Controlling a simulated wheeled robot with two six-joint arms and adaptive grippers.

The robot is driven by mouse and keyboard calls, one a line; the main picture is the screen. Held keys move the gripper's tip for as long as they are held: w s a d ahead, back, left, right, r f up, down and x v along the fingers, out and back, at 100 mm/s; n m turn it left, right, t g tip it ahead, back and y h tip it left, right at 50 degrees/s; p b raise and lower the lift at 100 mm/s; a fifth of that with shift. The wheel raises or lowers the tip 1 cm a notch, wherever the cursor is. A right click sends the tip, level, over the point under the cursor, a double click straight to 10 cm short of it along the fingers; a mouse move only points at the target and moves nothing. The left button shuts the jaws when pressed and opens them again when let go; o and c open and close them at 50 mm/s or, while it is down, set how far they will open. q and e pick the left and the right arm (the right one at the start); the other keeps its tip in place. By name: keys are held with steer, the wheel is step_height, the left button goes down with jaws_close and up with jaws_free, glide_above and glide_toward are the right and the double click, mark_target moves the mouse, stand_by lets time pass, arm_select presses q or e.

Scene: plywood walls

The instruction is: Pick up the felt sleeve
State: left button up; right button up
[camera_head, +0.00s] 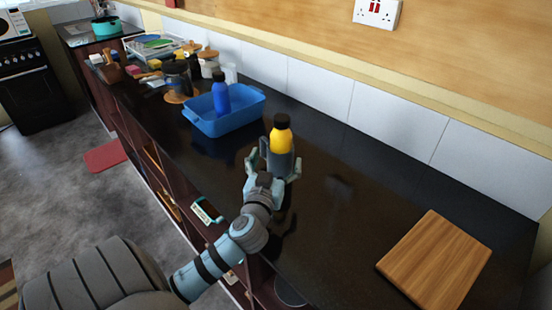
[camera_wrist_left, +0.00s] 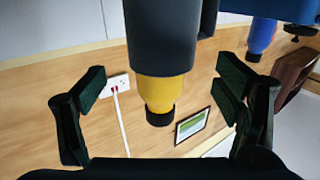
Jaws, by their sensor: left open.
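The grey felt sleeve (camera_head: 281,164) is around the lower part of a yellow bottle (camera_head: 281,141) with a dark cap, upright on the dark counter. In the left wrist view, which looks upside down, the dark grey sleeve (camera_wrist_left: 162,35) is at the top, with the yellow bottle (camera_wrist_left: 165,91) and black cap below it in the picture. My left gripper (camera_head: 272,165) is open, its fingers on either side of the sleeve. In the left wrist view, gaps show between the fingers (camera_wrist_left: 163,84) and the bottle. My right gripper is not in view.
A blue tub (camera_head: 213,124) with a blue bottle (camera_head: 221,98) stands behind and left of the sleeve. A wooden board (camera_head: 436,262) lies at the right. Jars and clutter fill the counter's far left. The counter (camera_head: 345,205) between sleeve and board is clear.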

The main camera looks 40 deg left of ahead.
arm_select(q)
steer(key=x, duration=0.6)
steer(key=shift+a, duration=0.1)
steer(key=shift+s, duration=0.15)
steer(key=c, duration=1.8)
